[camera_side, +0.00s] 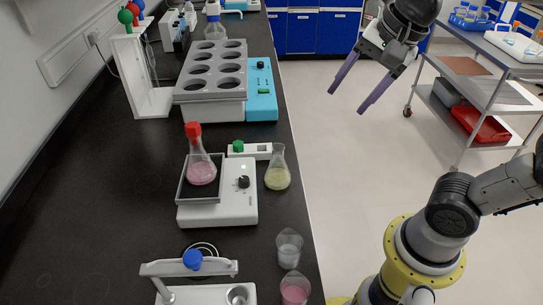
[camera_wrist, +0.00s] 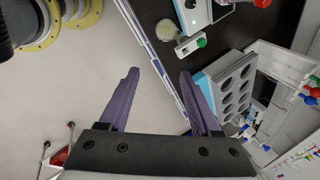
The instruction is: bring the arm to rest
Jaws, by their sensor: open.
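My gripper (camera_side: 359,93) is open and empty. In the side view it hangs in the air over the floor, to the right of the black bench and clear of it. Its two purple fingers point down and to the left. In the wrist view the gripper (camera_wrist: 157,75) shows both fingers wide apart, with the pale floor and the bench edge between and beyond them.
The black bench (camera_side: 110,215) carries a shaker with a red-capped pink flask (camera_side: 202,168), a yellow flask (camera_side: 278,174), two beakers near its right edge, and a blue-based block (camera_side: 262,100) with several wells. A metal cart (camera_side: 437,112) stands at the right. The floor between is clear.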

